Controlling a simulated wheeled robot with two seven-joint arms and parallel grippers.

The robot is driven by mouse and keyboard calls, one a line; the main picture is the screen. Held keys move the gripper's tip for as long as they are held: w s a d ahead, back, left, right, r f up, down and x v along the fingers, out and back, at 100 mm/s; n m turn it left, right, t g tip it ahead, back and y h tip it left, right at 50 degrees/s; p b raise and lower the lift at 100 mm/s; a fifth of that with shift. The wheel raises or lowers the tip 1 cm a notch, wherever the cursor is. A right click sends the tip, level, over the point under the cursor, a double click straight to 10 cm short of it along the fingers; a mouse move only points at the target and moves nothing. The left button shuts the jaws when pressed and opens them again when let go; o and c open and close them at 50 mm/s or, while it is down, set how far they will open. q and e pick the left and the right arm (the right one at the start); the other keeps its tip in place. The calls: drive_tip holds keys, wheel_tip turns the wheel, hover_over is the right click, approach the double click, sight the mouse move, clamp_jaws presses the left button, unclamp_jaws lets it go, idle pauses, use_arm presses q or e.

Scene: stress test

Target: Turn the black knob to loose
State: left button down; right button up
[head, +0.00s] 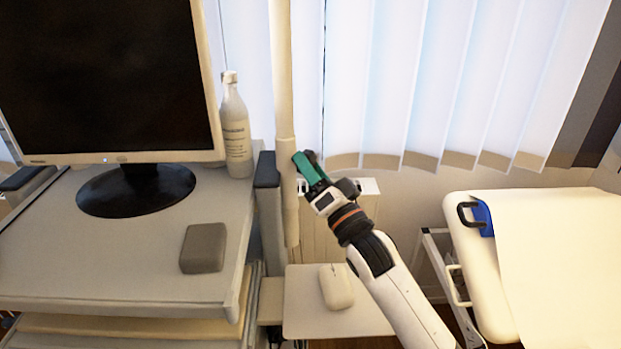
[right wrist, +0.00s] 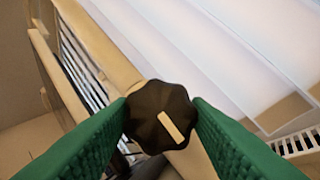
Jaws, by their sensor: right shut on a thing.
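The black knob (right wrist: 160,115) is a lobed dial with a pale bar marked on its face. In the right wrist view it sits between the two green fingers of my right gripper (right wrist: 162,118), which is shut on it. In the head view my right gripper (head: 308,170) is at the cream vertical pole (head: 286,150), and the knob is hidden there behind the gripper. The pale bar slants from upper left to lower right in the right wrist view. My left gripper is not in view.
A monitor (head: 105,75) and a white bottle (head: 235,125) stand on the grey cart (head: 100,260) to the left. A mouse (head: 336,287) lies on a small shelf (head: 300,318) below my right arm. A padded couch (head: 480,250) stands at the right; blinds (head: 450,80) hang behind.

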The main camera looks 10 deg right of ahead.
drive_tip(key=shift+w+d+f+n+g+y+b, duration=0.1)
drive_tip(key=shift+n+g+y+b, duration=0.45)
drive_tip(key=shift+n+y, duration=1.15)
drive_tip(key=shift+w+d+n+g+y+b, duration=0.1)
drive_tip(key=shift+n+g+y+b, duration=0.5)
drive_tip(key=shift+n, duration=1.9)
drive_tip(key=shift+d+f+n+g+y+b, duration=0.2)
drive_tip(key=shift+n+y+b, duration=0.45)
drive_tip(key=shift+n+y, duration=1.2)
drive_tip(key=shift+a+r+n, duration=0.15)
drive_tip(key=shift+r+n, duration=0.05)
drive_tip(key=shift+n, duration=0.45)
drive_tip(key=o, duration=1)
